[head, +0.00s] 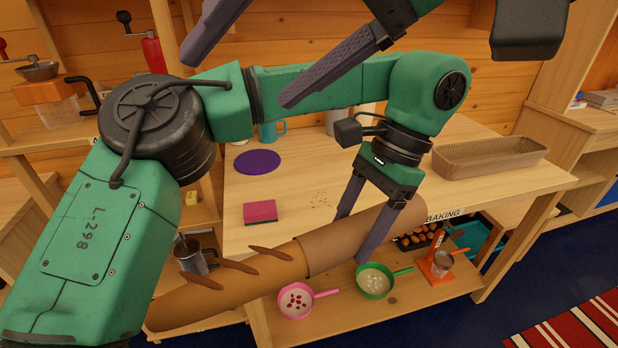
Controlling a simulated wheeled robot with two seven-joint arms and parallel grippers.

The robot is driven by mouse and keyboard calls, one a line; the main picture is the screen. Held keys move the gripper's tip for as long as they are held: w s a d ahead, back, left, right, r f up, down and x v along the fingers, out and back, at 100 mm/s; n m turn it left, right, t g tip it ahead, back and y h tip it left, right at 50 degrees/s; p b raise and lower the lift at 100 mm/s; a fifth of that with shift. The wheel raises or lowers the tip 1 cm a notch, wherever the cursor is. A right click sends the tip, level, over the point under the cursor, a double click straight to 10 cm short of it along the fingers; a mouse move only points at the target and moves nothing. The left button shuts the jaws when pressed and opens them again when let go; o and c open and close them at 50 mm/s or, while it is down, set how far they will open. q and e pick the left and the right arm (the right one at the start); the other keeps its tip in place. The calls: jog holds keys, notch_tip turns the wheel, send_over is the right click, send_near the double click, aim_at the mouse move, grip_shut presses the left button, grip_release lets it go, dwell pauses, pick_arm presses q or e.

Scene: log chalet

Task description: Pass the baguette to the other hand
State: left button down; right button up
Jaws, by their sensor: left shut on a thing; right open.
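The baguette (232,292) is long and brown with darker slashes, and its right part is wrapped in brown paper (335,240). It lies slanted across the lower middle of the head view, in front of the table edge. My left gripper (356,236) is shut on the paper-wrapped part, one finger on each side. The left end of the baguette is free and partly behind my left arm. My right gripper (239,81) is at the top, above and left of the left gripper. Its two fingers are spread apart and empty, well clear of the baguette.
A wooden table (400,180) stands behind, with a long basket (490,160), a pink sponge (260,211), a purple disc (257,161) and a teal mug (270,131). A lower shelf holds a pink pan (296,300), a green pan (375,281) and an egg tray (415,239).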

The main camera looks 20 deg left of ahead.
aim_at(308, 246)
pick_arm(q)
jog(key=shift+w, duration=0.1)
pick_arm(e)
jog(key=d+f+m+t+h, duration=0.1)
jog(key=f+m+h, duration=0.2)
jog(key=f+m, duration=0.2)
jog(key=w+f+m+h, duration=0.1)
jog(key=f+m+h, duration=0.2)
jog(key=f, duration=0.7)
jog(key=w+d+f+m+t+h, duration=0.1)
jog(key=f+m+h, duration=0.2)
jog(key=f+m, duration=0.4)
jog(key=shift+d+f+m+t, duration=0.15)
jog(key=shift+d+m+t, duration=0.15)
jog(key=c, duration=1.3)
pick_arm(q)
grip_release()
pick_arm(e)
grip_shut()
